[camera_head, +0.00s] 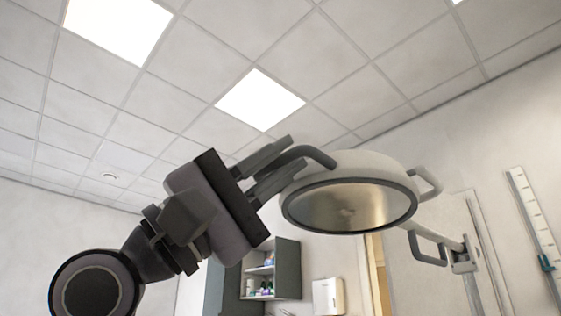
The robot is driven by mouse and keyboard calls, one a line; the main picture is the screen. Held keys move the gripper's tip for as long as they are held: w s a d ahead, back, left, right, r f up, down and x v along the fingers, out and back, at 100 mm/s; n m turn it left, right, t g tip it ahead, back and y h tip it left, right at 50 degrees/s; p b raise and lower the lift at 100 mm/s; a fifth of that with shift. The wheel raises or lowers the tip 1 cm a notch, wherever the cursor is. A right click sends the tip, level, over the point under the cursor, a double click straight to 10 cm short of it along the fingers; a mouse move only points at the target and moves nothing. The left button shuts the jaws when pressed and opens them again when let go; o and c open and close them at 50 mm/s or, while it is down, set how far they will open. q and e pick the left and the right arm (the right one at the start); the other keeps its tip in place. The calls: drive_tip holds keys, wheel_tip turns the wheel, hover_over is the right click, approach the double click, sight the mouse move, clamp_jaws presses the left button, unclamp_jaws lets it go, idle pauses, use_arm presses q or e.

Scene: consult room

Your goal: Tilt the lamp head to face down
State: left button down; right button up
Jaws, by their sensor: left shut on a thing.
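The lamp head (350,205) is a round, pale grey dish at the centre right. Its dark-rimmed, glossy face points downward and somewhat toward me. A dark grey curved handle (312,153) stands out at its left side, and a lighter handle (430,184) shows at its right. My left gripper (285,163) comes in from the lower left and is shut on the left handle, with one finger on each side of it. The lamp's support arm (440,243) with a grey loop shows below right. My right gripper is not in view.
A grey wall cabinet (287,268) with open shelves and small bottles stands behind, below the lamp. A white dispenser (327,297) hangs beside it. A white measuring scale (535,235) is on the right wall. The space above the lamp, up to the tiled ceiling, looks clear.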

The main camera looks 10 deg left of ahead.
use_arm(q)
drive_tip(key=shift+f, duration=0.5)
drive_tip(key=c, duration=1.4)
unclamp_jaws()
drive_tip(key=shift+c, duration=0.2)
drive_tip(key=shift+f, duration=0.1)
drive_tip(key=b+v, duration=0.1)
drive_tip(key=v, duration=0.6)
drive_tip(key=shift+b, duration=0.35)
